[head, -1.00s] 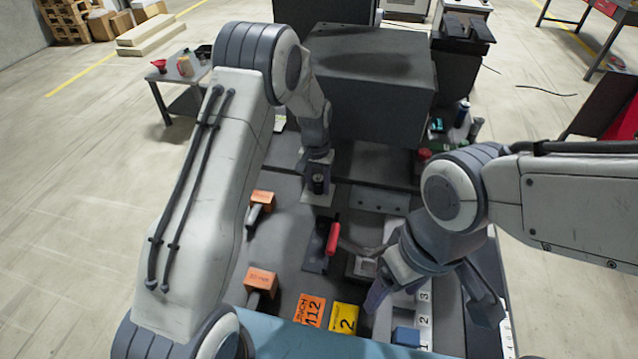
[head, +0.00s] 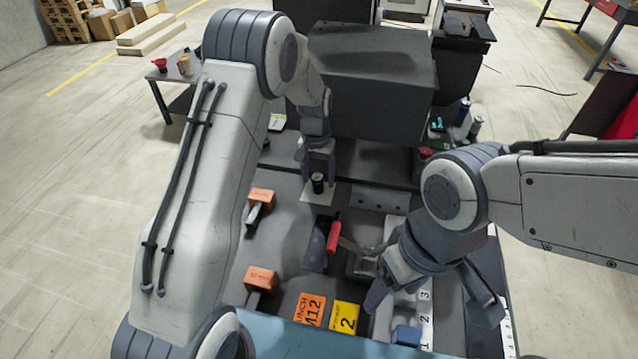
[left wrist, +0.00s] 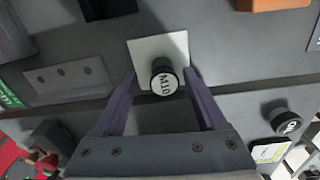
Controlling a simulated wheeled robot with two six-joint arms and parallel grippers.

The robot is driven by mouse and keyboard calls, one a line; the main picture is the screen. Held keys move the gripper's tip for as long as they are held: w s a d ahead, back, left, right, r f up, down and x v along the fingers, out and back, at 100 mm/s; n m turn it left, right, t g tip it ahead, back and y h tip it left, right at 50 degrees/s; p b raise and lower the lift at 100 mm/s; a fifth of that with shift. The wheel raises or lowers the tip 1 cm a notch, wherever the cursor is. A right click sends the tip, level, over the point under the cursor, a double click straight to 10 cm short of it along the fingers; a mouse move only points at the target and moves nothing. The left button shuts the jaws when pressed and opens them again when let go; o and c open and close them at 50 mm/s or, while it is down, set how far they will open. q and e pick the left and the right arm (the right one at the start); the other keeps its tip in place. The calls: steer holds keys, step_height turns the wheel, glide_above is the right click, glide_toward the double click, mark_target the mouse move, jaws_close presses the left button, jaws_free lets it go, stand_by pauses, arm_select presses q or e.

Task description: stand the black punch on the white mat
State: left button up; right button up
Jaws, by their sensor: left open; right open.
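The black punch (head: 318,183) stands upright on the white mat (head: 309,197). In the left wrist view its round top with white lettering (left wrist: 164,83) faces the camera, and the white mat (left wrist: 146,50) shows around it. My left gripper (left wrist: 160,90) is open. Its fingers are on either side of the punch's near side in the wrist view, with gaps visible. In the head view my left gripper (head: 318,165) is just behind the punch. My right gripper (head: 435,300) is open and empty over the front right of the bench.
A red-handled tool (head: 333,237) lies mid-bench. Orange-headed tools (head: 261,279) lie at left. Orange and yellow signs (head: 344,317) and a blue block (head: 406,336) are at the front. Another black round-topped piece (left wrist: 283,120) shows in the wrist view. A large dark box (head: 370,85) stands behind.

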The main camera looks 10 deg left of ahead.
mark_target(318, 178)
arm_select(q)
step_height(318, 178, up, 9)
steer(key=shift+a+r+b, duration=0.1)
steer(key=shift+a+b, duration=0.05)
steer(key=shift+b, duration=0.15)
steer(key=s+d+r+m, duration=0.1)
steer(key=s+d+r, duration=0.2)
steer(key=s+d, duration=0.3)
steer(key=s+d+r+m, duration=0.2)
steer(key=s+d+r, duration=0.15)
steer(key=s, duration=0.45)
steer(key=s+m+p, duration=0.1)
steer(key=s+m, duration=0.2)
steer(key=s, duration=1.7)
steer(key=shift+d+h, duration=0.25)
steer(key=shift+h, duration=0.05)
